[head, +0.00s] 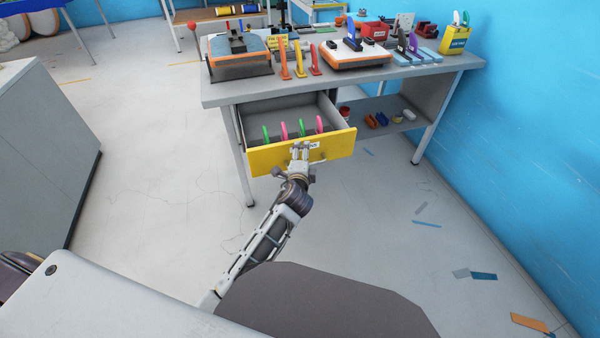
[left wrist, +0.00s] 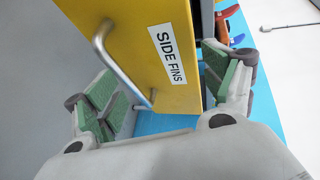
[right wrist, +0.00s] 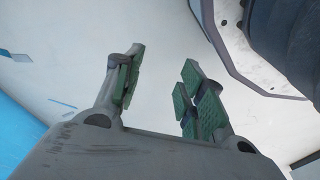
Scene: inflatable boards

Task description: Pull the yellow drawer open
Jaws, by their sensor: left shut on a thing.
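The yellow drawer (head: 265,160) under the workbench stands pulled out, and its grey inside shows with several green and pink fins behind the front. In the left wrist view its yellow front (left wrist: 140,40) carries a "SIDE FINS" label and a metal bar handle (left wrist: 118,65). My left gripper (head: 300,147) is at the middle of the drawer front. It is shut on the drawer, with its green-padded fingers (left wrist: 165,100) on either side of the front and handle; the exact contact is hard to see. My right gripper (right wrist: 160,90) is open and empty above the floor.
The workbench (head: 225,95) holds orange-trimmed machines, upright fins and a yellow bin (head: 455,40). A lower shelf (head: 385,120) carries small parts. A blue wall (head: 530,100) is at right, a grey cabinet (head: 45,150) at left. Scraps (head: 483,276) lie on otherwise clear floor.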

